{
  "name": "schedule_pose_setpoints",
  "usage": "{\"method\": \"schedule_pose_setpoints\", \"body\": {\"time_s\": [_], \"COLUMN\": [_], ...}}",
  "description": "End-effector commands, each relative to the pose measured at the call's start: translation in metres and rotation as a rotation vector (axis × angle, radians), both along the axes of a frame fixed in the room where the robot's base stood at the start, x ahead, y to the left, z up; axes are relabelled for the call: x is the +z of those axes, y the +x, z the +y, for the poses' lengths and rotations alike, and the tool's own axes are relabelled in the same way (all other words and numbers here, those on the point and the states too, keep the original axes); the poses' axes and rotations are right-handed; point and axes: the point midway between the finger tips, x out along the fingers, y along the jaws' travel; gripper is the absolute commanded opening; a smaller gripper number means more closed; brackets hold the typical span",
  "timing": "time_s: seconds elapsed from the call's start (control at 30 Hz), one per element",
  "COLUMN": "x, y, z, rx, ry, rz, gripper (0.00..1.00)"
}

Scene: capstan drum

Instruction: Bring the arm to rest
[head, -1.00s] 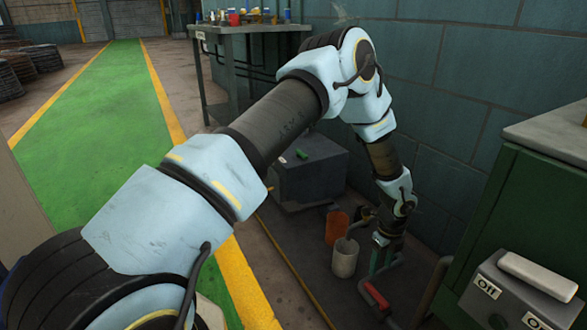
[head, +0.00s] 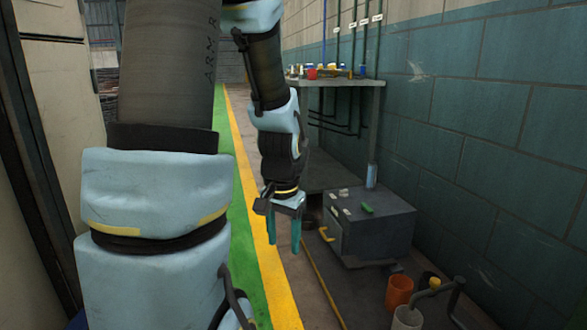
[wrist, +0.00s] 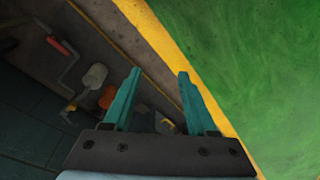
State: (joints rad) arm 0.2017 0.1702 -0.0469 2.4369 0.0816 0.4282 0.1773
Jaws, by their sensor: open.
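My gripper (head: 284,236) hangs pointing down in the head view, over the yellow floor line and left of the dark grey box. Its two teal fingers are apart, with nothing between them. In the wrist view the open gripper (wrist: 158,88) is above the floor near the yellow line, with the green walkway to the right. My arm comes down from the top of the head view, and the gripper touches nothing that I can see.
The dark grey box (head: 372,235) stands by the block wall (head: 480,130). An orange cup (head: 399,291) and a pale cup (head: 407,318) are at lower right. A workbench (head: 345,83) with small items stands behind. The green walkway (wrist: 255,60) looks clear.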

Motion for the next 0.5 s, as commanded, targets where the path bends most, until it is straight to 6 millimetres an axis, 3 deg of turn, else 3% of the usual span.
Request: {"method": "schedule_pose_setpoints", "body": {"time_s": [0.2, 0.5], "x": [0.019, 0.083], "y": [-0.038, -0.038], "z": [0.047, 0.046], "rx": [0.392, 0.398], "ry": [-0.065, -0.066], "rz": [-0.026, -0.023], "gripper": [0.57, 0.57]}}
